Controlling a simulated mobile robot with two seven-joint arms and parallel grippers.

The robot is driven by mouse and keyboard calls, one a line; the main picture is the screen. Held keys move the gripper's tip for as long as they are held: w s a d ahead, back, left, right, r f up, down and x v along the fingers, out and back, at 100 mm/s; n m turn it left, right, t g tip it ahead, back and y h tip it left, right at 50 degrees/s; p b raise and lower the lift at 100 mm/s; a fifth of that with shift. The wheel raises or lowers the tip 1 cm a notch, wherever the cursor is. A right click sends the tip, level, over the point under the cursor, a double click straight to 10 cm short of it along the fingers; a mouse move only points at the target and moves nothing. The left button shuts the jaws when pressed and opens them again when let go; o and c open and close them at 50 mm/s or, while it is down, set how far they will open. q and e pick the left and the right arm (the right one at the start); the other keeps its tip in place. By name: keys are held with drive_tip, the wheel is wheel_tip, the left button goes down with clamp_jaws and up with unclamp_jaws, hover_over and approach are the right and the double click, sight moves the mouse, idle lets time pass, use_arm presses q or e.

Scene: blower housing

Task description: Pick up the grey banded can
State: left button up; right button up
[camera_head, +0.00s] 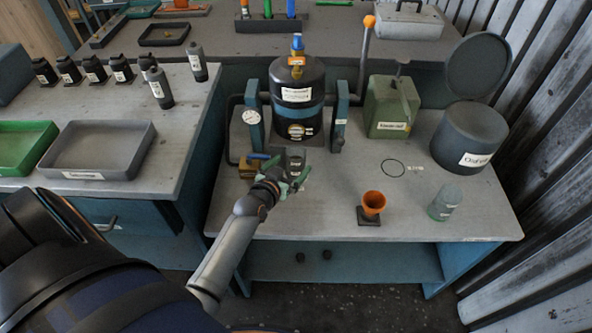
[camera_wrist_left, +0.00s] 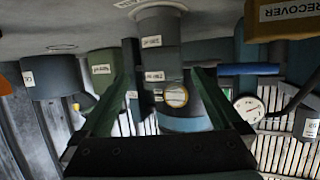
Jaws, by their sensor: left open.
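A grey can (camera_wrist_left: 160,52) with small white labels and a pale base ring stands on the table in the left wrist view, which is upside down. I take it for the grey banded can. In the head view, a small dark grey labelled can (camera_head: 296,162) shows just beyond my left gripper (camera_head: 287,178), partly covered by it. My left gripper is open; its green fingers (camera_wrist_left: 160,75) lie on either side of the can in the wrist picture. I cannot tell whether they touch it. My right gripper is not in view.
A black tank (camera_head: 297,112) with a blue band and gauge stands behind, between blue posts. A green canister (camera_head: 392,108), a grey bin (camera_head: 468,140), an orange funnel (camera_head: 373,203) and a pale green bottle (camera_head: 444,203) stand to the right. The bench's front middle is clear.

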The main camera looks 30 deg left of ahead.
sight(299, 157)
use_arm(q)
drive_tip(key=x, duration=0.1)
drive_tip(key=b+x, duration=0.1)
drive_tip(key=shift+w+f, duration=0.15)
drive_tip(key=shift+f, duration=0.15)
drive_tip(key=shift+w+a+b, duration=0.1)
drive_tip(key=shift+w+b, duration=0.3)
drive_tip(key=shift+b, duration=0.05)
drive_tip(key=shift+w+a+f+b, duration=0.1)
drive_tip(key=shift+w+f+b, duration=0.2)
drive_tip(key=shift+b, duration=0.25)
drive_tip(key=shift+w+a+f+b, duration=0.2)
drive_tip(key=shift+w+f+b, duration=0.45)
drive_tip(key=shift+b, duration=0.45)
drive_tip(key=shift+w+a+f+b, duration=0.2)
drive_tip(key=shift+w+f+b, duration=0.35)
drive_tip(key=shift+b, duration=0.4)
drive_tip(key=shift+w+a+b, duration=0.1)
drive_tip(key=shift+w+b, duration=0.3)
drive_tip(key=shift+w, duration=0.3)
drive_tip(key=shift+r, duration=0.1)
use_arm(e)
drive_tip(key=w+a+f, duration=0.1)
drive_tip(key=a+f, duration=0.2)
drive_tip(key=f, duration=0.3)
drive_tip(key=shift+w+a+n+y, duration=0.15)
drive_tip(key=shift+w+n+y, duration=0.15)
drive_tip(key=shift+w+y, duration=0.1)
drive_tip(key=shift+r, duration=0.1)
